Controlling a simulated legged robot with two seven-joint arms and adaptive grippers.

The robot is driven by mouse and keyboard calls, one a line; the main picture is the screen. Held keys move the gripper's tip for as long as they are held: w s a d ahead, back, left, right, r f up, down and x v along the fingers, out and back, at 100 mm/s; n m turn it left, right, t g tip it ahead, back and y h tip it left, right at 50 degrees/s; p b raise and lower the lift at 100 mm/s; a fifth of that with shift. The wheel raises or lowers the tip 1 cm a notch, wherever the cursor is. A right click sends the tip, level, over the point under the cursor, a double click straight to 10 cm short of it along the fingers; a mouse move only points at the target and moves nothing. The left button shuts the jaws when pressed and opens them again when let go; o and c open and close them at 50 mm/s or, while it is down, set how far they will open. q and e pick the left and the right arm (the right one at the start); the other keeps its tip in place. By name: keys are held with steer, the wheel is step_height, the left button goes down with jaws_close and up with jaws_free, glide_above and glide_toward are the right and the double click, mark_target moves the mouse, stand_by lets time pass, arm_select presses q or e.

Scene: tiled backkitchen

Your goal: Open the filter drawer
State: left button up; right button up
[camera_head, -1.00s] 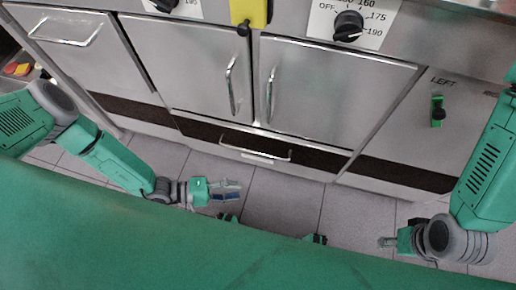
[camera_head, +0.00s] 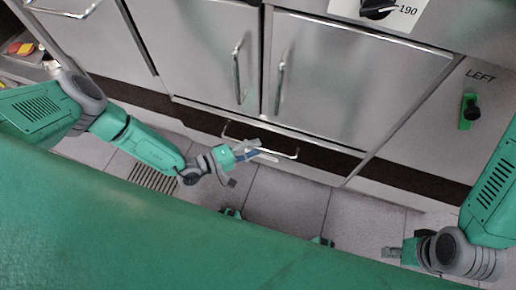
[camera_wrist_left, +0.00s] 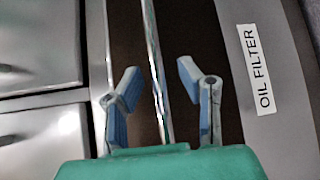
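The filter drawer (camera_head: 335,160) is the low dark front under the two cabinet doors, and it looks shut. Its bar handle (camera_head: 288,154) is metal. In the left wrist view the drawer front is dark (camera_wrist_left: 131,40) with an OIL FILTER label (camera_wrist_left: 262,85) beside it. My left gripper (camera_head: 250,149) is at the handle's left part. In the left wrist view its blue-padded fingers (camera_wrist_left: 158,75) are spread on either side of the handle bar (camera_wrist_left: 154,50), with gaps. My right gripper (camera_head: 392,252) is low at the right, away from the drawer; its opening is unclear.
Two steel doors with upright handles (camera_head: 238,72) (camera_head: 279,85) stand above the drawer. A floor grate (camera_head: 155,178) lies below my left arm. Tiled floor (camera_head: 290,195) in front is open.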

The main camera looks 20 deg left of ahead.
arm_select(q)
steer(key=shift+x, duration=0.75)
arm_select(e)
steer(key=shift+f, duration=0.3)
arm_select(q)
jaws_close()
steer(key=shift+s, duration=0.15)
arm_select(e)
steer(key=shift+r, duration=0.1)
